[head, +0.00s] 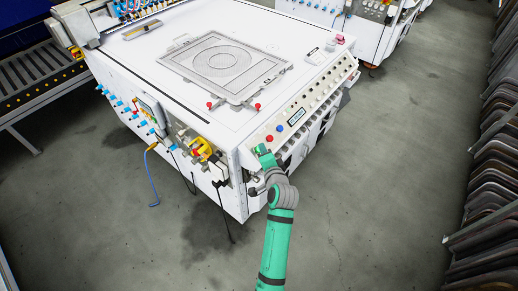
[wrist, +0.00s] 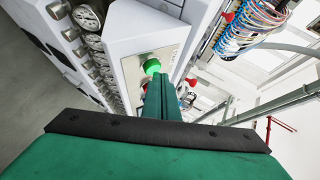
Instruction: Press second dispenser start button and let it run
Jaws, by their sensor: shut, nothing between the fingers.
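The white machine (head: 140,62) has a sloped control panel (head: 318,88) along its edge, with a red button (head: 269,138), a blue button (head: 280,128) and a small display (head: 297,116). My gripper (head: 263,150) is at the panel's near-left end, beside the red button. In the wrist view my gripper (wrist: 161,82) is shut and empty, its fingertips just below a bright green button (wrist: 152,65) on a pale plate. Whether the tips touch the button I cannot tell. No label shows whether this is the second dispenser's start button.
A flat grey frame with a round plate (head: 222,58) lies on the machine top. Hoses and a yellow part (head: 203,147) are on its left side. A roller conveyor (head: 40,72) is at the left, and stacked dark parts (head: 490,170) line the right. The floor between is clear.

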